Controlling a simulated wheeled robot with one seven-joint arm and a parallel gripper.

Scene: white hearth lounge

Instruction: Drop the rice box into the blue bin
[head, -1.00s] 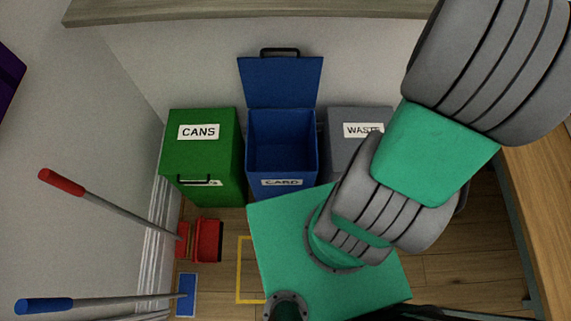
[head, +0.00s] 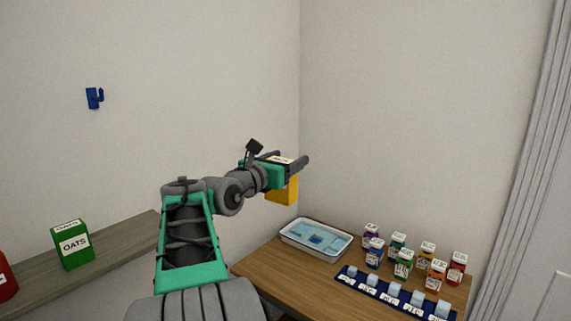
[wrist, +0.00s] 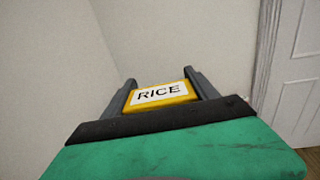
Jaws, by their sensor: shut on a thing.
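The rice box is yellow with a white label reading RICE; it shows in the wrist view (wrist: 160,96) between my two fingers, and in the head view (head: 284,192) it hangs below my gripper. My gripper (head: 288,160) is shut on the box and holds it in the air, near the room's corner and above the level of the wooden table. In the wrist view my gripper (wrist: 162,92) has one finger on each side of the box. The blue bin is not in either present view.
A wooden table (head: 270,268) holds a tray (head: 316,239) of water, several small labelled bottles and a blue rack (head: 385,293). A green OATS box (head: 73,245) stands on a shelf (head: 120,250) at left. A blue hook (head: 94,98) is on the wall. A door (wrist: 302,80) is at right.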

